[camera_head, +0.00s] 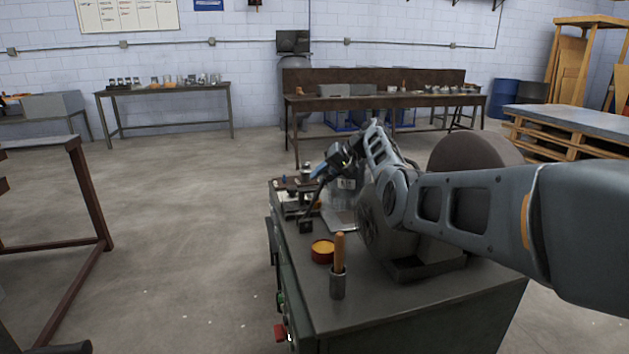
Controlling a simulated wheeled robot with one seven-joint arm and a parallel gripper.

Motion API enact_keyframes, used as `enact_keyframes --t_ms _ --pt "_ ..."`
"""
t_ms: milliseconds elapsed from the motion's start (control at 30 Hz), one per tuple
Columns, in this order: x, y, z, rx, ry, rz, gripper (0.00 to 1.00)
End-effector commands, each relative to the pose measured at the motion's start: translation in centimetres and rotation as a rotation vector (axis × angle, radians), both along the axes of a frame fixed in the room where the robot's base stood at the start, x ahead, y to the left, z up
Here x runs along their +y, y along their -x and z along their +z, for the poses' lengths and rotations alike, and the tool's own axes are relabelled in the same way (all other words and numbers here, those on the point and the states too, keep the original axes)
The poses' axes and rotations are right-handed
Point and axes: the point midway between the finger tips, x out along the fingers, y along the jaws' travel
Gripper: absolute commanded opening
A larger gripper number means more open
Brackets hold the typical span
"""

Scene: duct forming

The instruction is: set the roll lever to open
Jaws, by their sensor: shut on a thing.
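My gripper (332,168) is at the far end of my arm, over the back of the green-sided bench. It is shut on what looks like the roll lever (315,200), a thin dark bar that slants down and left to a small dark block. The grip is small and partly hidden by my wrist. A small machine (295,203) with metal parts sits at the bench's back left, left of the lever. My arm hides much of what lies behind and to the right of the grip.
On the bench top (375,305) stand an orange-filled round tin (323,251) and a wooden-handled tool in a metal cup (338,268). A large grey round machine (380,225) sits under my arm. A red-brown frame (85,200) stands left. Open floor lies between.

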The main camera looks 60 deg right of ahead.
Motion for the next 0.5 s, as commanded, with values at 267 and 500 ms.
enact_keyframes --t_ms 267,500 --pt "-0.52 0.66 -0.54 0.003 0.0 -0.001 0.0" --pt "-0.56 0.7 -0.51 0.004 0.001 0.0 0.0"
